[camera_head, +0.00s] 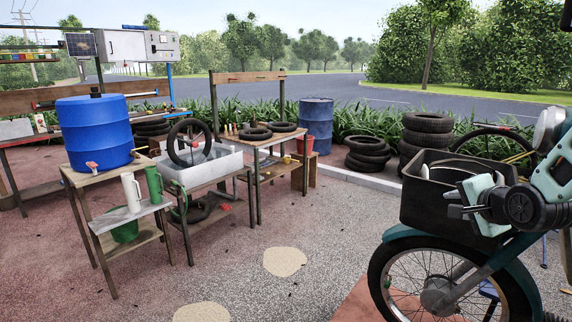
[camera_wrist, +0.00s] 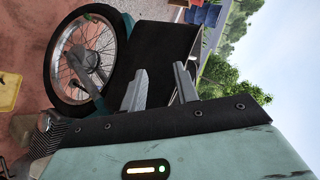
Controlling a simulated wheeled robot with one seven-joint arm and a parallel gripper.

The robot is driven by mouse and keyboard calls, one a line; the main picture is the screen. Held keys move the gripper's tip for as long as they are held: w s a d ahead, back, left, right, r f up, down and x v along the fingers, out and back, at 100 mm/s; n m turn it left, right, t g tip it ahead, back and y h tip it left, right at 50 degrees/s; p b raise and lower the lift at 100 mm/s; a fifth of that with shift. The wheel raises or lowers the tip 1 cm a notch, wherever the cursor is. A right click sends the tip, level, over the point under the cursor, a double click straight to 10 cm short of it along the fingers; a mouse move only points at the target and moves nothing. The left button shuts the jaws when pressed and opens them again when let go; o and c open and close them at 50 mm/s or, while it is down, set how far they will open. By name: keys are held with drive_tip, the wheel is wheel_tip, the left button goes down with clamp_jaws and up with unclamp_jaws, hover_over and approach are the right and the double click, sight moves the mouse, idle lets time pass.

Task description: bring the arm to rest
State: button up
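My gripper (camera_head: 452,204) is at the right of the head view, at the end of my teal arm. Its two dark fingers point left, in front of the black crate (camera_head: 418,204) on a motorbike. In the wrist view my gripper (camera_wrist: 160,86) shows two grey fingers apart, with nothing held between them. The black crate (camera_wrist: 160,48) fills the background behind them. I cannot tell whether the fingers touch the crate. My arm is stretched out over the motorbike, partly cut off by the right edge.
The motorbike's front wheel (camera_head: 440,285) stands close below my gripper. Stacked tyres (camera_head: 427,130) are behind it. Wooden tables with a blue barrel (camera_head: 95,132) and a white basin (camera_head: 205,165) stand at left. The paved floor between is clear.

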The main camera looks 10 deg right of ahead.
drive_tip(key=s+a+f+n+g+y, duration=0.25)
drive_tip(key=a+n, duration=0.35)
drive_tip(key=a, duration=0.6)
drive_tip(key=s+a+f+n+g+y, duration=0.15)
drive_tip(key=s+a+n+g, duration=0.25)
drive_tip(key=a+n, duration=0.55)
drive_tip(key=s+a+n+g, duration=0.2)
drive_tip(key=s+a+n, duration=0.2)
drive_tip(key=s, duration=0.5)
drive_tip(key=s+a+n+g+h, duration=0.1)
drive_tip(key=s+a+n+g, duration=0.2)
drive_tip(key=s+a, duration=0.5)
drive_tip(key=shift+s+a+n+g, duration=0.3)
drive_tip(key=shift+s+n+g, duration=0.05)
drive_tip(key=shift+s+n, duration=0.45)
drive_tip(key=shift+f, duration=0.1)
